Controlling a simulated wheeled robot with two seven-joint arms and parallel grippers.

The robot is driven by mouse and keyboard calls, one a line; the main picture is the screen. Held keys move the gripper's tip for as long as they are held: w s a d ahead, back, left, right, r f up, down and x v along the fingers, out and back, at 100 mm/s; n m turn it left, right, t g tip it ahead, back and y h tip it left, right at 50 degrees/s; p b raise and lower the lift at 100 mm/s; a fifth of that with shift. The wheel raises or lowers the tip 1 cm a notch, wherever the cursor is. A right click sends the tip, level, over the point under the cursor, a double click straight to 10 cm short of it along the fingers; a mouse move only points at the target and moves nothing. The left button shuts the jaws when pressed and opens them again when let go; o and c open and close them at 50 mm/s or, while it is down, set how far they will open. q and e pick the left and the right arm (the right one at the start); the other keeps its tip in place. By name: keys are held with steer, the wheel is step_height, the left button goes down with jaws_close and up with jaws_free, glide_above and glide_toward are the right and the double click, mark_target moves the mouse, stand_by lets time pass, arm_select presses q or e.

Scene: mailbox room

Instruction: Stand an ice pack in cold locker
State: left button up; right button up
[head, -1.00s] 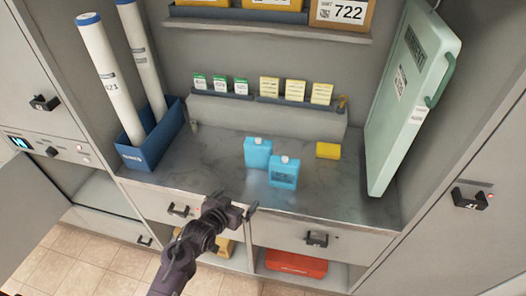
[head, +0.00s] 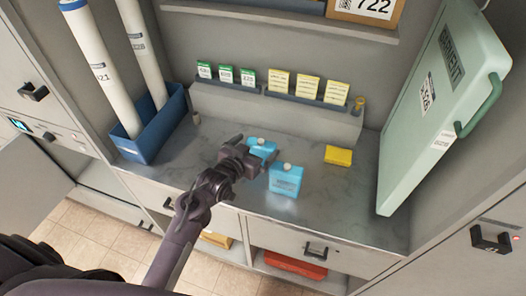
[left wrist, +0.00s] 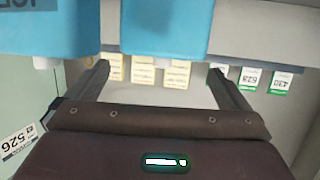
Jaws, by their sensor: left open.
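Two blue ice packs with white caps stand on the grey counter. The left ice pack (head: 262,148) is partly hidden by my left gripper (head: 253,158). The right ice pack (head: 286,180) stands nearer the counter's front edge, its label showing. In the left wrist view, which looks upside down, my open gripper (left wrist: 159,71) has its fingers apart and the left pack (left wrist: 165,25) lines up between them. I cannot tell whether they touch it. The right pack (left wrist: 55,28) is beside it there. An open locker (head: 100,184) with a lit display (head: 19,125) is at lower left. My right gripper is not seen.
A yellow block (head: 338,156) lies right of the packs. A blue bin (head: 150,140) with white tubes stands left, and a green case (head: 435,110) leans at right. Small cards line the ledge (head: 280,108) behind. The locker's grey door (head: 28,185) stands open.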

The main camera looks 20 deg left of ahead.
mark_target(259, 143)
arm_select(q)
steer(key=p+x, duration=0.1)
steer(key=x, duration=0.4)
steer(key=shift+w+a+p, duration=0.1)
steer(key=shift+w+p, duration=0.1)
steer(key=shift+p, duration=0.15)
steer(key=shift+w+f, duration=0.25)
steer(key=shift+w, duration=0.05)
steer(key=c, duration=1.1)
steer(key=shift+c, duration=0.9)
steer(key=shift+r, duration=0.1)
